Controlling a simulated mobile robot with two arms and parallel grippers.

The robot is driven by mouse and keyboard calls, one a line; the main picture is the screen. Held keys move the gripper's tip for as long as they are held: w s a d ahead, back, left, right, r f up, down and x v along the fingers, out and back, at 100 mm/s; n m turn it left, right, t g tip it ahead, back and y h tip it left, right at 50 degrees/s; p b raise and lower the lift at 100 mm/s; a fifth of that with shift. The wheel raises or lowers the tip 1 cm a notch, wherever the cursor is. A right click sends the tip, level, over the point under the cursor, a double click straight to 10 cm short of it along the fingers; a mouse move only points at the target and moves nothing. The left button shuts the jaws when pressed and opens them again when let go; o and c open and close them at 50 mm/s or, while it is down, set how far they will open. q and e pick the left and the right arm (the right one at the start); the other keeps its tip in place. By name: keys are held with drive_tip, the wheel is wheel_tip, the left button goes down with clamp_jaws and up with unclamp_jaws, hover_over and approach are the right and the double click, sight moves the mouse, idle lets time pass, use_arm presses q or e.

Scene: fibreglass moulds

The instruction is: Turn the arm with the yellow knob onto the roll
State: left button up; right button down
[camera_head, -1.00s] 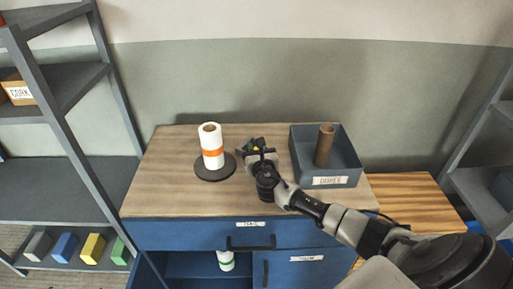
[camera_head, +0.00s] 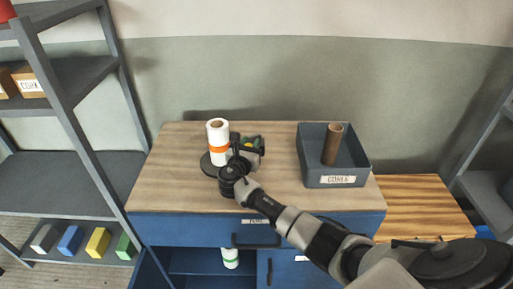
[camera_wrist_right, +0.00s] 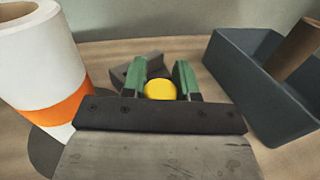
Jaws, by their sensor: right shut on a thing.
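The white roll (camera_head: 218,152) with an orange band stands upright on a dark round base (camera_head: 208,168) on the worktop; it also shows at the left of the wrist view (camera_wrist_right: 40,60). My right gripper (camera_head: 252,144) is just right of the roll. In the wrist view its green fingers (camera_wrist_right: 166,78) are shut on the yellow knob (camera_wrist_right: 160,90). A dark grey block-like part (camera_wrist_right: 138,68), perhaps of the arm, shows behind the fingers. Most of the arm is hidden by my gripper, and I cannot tell whether it touches the roll. My left gripper is not in view.
A dark bin (camera_head: 336,181) with a brown tube (camera_head: 332,145) stands right of my gripper. The worktop (camera_head: 175,190) is clear at the left front. Grey shelving (camera_head: 75,180) stands at the left. Another white roll (camera_head: 230,258) is in the open cabinet below.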

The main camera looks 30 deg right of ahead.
drive_tip(key=shift+w+a+f+m+g+h+b, duration=0.1)
drive_tip(key=shift+w+a+m+g+h+b, duration=0.4)
drive_tip(key=shift+m+g+h+b, duration=0.4)
drive_tip(key=shift+w+m+g, duration=0.2)
drive_tip(key=shift+m+g, duration=0.1)
drive_tip(key=shift+g, duration=0.3)
drive_tip(key=c, duration=0.8)
unclamp_jaws()
drive_tip(key=shift+c, duration=0.2)
drive_tip(key=shift+a, duration=0.15)
drive_tip(key=b+v, duration=0.1)
drive_tip(key=v, duration=0.9)
drive_tip(key=shift+a+b, duration=0.35)
drive_tip(key=shift+b, duration=0.05)
